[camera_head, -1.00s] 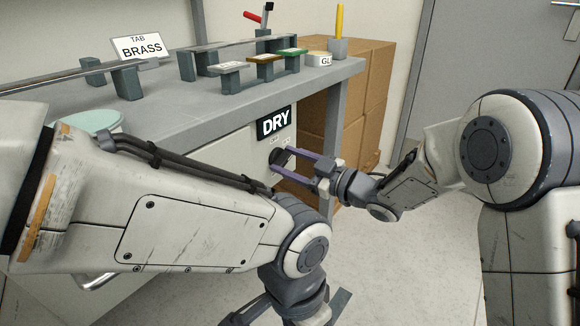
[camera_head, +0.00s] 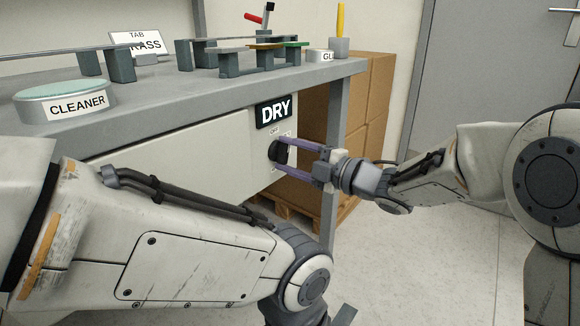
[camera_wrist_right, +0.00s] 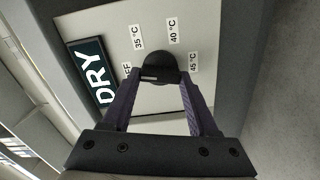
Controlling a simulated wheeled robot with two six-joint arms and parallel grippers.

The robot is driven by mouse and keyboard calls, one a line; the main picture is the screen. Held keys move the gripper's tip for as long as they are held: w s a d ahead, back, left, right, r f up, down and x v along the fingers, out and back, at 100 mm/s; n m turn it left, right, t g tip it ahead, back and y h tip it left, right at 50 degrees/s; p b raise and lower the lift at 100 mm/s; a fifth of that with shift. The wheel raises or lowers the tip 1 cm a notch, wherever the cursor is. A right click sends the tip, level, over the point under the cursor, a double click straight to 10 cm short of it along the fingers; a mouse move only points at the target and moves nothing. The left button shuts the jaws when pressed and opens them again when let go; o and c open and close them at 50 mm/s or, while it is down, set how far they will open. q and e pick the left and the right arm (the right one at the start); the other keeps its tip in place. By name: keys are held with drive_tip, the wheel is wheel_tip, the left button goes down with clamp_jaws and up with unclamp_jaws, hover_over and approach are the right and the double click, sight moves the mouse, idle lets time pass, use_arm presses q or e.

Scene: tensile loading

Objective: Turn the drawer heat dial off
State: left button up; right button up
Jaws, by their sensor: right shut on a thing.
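The heat dial (camera_head: 276,152) is a round black knob on the pale drawer front, below the black DRY sign (camera_head: 273,112). My right gripper (camera_head: 281,154) reaches it from the right, with its purple fingers on either side of the knob. In the right wrist view the right gripper (camera_wrist_right: 156,88) is shut on the dial (camera_wrist_right: 156,64). A white mark shows on the knob's lower left. Around it are a partly hidden OFF label (camera_wrist_right: 127,69) and labels for 35, 40 and 45 °C. My left arm crosses the foreground; its gripper is out of frame.
The grey bench top (camera_head: 215,95) carries a CLEANER tub (camera_head: 75,103), a BRASS sign (camera_head: 150,45) and several small stands. Cardboard boxes (camera_head: 365,110) stand behind the bench's right leg (camera_head: 331,160). Open floor lies at the lower right.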

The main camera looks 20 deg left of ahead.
drive_tip(key=shift+s+f+n+b, duration=0.15)
drive_tip(key=shift+f+n+b, duration=0.05)
drive_tip(key=shift+n+b, duration=1.15)
drive_tip(key=shift+n, duration=0.25)
drive_tip(key=o, duration=1.4)
drive_tip(key=shift+r, duration=0.1)
